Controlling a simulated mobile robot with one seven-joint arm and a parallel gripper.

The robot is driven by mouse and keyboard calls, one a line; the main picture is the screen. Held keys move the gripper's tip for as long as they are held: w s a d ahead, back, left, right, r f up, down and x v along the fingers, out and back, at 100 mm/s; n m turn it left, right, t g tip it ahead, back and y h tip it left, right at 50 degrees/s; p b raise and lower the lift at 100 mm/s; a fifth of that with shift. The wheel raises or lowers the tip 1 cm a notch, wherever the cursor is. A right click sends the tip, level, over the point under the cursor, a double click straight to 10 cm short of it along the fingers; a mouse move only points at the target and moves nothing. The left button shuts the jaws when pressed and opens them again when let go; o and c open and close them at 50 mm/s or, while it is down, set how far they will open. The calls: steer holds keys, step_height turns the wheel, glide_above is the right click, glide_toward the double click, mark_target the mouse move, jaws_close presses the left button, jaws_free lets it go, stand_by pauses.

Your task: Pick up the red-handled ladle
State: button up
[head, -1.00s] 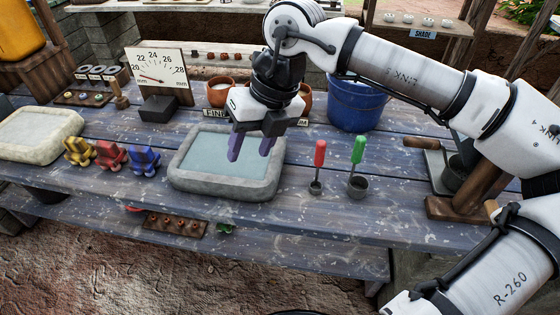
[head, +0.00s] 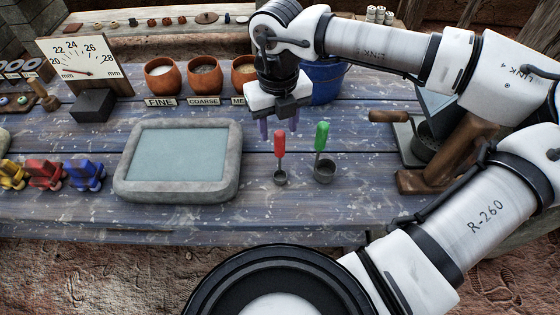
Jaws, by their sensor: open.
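The red-handled ladle (head: 280,145) stands upright on the blue plank table, its red handle up and its small dark cup (head: 280,178) at the bottom. A green-handled ladle (head: 321,136) with a larger cup stands close to its right. My gripper (head: 279,126) points down with its purple fingers spread apart. In the picture the fingers are just above and behind the top of the red handle, one to each side of it. No grip on the handle shows. The exact gap in depth between fingers and handle cannot be told.
A stone-rimmed basin (head: 232,168) lies left of the ladles. A blue bucket (head: 326,82) and clay pots (head: 163,76) stand behind. A wooden-framed stand (head: 450,160) is to the right. Yellow, red and blue pieces (head: 85,175) sit at the left. The table front is clear.

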mark_target(280, 143)
steer(key=shift+d+f+p, duration=0.15)
steer(key=shift+f+p, duration=1)
steer(key=shift+f, duration=1.8)
jaws_close()
